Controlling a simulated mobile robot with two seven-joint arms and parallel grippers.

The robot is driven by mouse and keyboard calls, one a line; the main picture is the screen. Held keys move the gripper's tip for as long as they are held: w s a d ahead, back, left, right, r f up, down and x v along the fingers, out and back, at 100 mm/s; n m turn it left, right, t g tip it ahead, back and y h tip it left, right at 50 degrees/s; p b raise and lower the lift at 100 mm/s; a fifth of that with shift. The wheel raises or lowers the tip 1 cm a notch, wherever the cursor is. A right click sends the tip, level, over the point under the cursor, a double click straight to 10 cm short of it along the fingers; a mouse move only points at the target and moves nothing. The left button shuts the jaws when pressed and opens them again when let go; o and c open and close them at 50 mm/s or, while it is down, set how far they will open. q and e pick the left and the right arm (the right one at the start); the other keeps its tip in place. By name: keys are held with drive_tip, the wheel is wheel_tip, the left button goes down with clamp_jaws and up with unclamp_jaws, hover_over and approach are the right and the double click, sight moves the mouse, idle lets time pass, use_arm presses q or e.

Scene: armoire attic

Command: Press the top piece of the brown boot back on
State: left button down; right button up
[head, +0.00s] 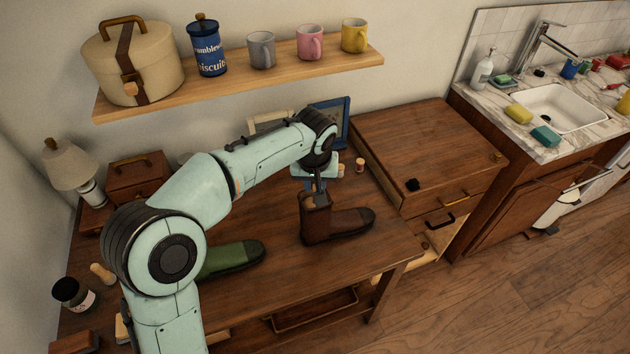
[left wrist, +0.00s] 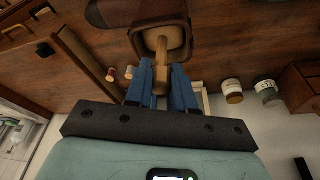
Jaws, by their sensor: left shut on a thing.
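The brown boot (head: 345,224) stands upright on the wooden table, its toe pointing right. Its shaft (head: 315,217) is the raised top part; whether there is a gap where it meets the foot, I cannot tell. A tan wooden handle (left wrist: 161,62) rises from a rounded wooden piece inside the shaft's open top in the left wrist view. My left gripper (head: 318,190) is right above the boot, pointing down. Its blue fingers (left wrist: 162,84) are shut on the wooden handle. My right gripper is in neither view.
A green boot (head: 232,258) lies left of the brown one, partly behind my arm. Picture frames (head: 330,122) and small jars (head: 360,165) stand behind. A wooden cabinet (head: 425,150) adjoins on the right.

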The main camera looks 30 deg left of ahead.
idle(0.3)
use_arm(q)
drive_tip(key=c, duration=0.9)
unclamp_jaws()
drive_tip(key=shift+f, duration=0.1)
drive_tip(key=shift+r, duration=0.2)
drive_tip(key=shift+r+p, duration=2.2)
drive_tip(key=shift+r, duration=0.65)
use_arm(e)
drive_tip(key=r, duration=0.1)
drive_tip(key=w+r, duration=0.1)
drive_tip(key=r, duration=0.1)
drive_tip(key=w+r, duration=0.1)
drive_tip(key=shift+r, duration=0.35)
